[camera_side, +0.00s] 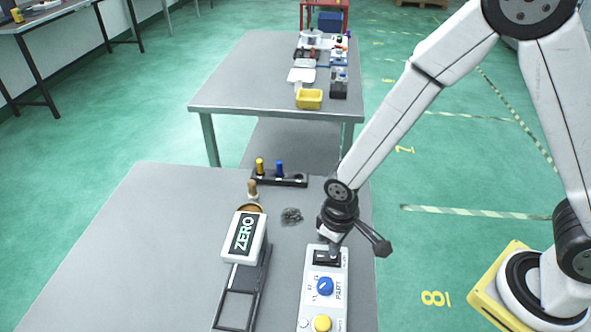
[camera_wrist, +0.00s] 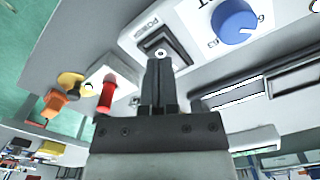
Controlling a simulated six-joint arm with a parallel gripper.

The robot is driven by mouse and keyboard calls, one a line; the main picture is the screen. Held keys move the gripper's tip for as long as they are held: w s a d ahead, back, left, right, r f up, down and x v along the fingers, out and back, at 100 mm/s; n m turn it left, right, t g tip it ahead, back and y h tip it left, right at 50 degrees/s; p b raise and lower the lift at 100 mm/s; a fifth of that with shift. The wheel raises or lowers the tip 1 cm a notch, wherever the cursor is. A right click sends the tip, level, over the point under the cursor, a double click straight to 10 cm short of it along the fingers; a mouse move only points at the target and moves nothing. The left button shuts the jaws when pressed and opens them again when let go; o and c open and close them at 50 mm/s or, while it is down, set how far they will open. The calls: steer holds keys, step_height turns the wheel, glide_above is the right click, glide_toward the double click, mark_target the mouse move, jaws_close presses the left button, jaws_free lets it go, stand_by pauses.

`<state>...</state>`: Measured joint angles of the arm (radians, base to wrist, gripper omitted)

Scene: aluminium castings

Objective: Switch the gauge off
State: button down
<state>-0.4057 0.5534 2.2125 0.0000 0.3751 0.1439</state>
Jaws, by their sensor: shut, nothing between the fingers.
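A white control box (camera_side: 312,290) stands near the front edge of the table, with a black power switch (camera_side: 328,258) at its far end. The box also carries a blue knob (camera_side: 325,286) and a yellow button (camera_side: 321,323). In the wrist view the switch (camera_wrist: 155,42) sits in a dark frame beside the word POWER, and the blue knob (camera_wrist: 233,21) is to its right. My gripper (camera_side: 333,249) is shut and empty, pointing down at the switch. In the wrist view its fingertips (camera_wrist: 159,62) overlap the switch; I cannot tell whether they touch. The fingers hide part of the switch.
Behind are a dark rack (camera_side: 293,181) with yellow and blue pieces, a wooden-handled stamp (camera_side: 252,190) and dark small parts (camera_side: 291,216). The table's left side is clear.

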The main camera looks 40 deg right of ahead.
steer(key=shift+f, duration=0.8)
stand_by(0.7)
steer(key=shift+r, duration=3.5)
steer(key=shift+d, duration=0.1)
steer(key=s+d+r+m+t, duration=0.1)
steer(key=d+r, duration=0.1)
steer(key=d, duration=0.4)
steer(key=s+d+r+m+t, duration=0.1)
steer(key=s+d+r+m, duration=0.1)
steer(key=d, duration=0.5)
steer(key=shift+s+d+r+t, duration=0.2)
steer(key=shift+s+r+t, duration=0.1)
steer(key=shift+r, duration=0.2)
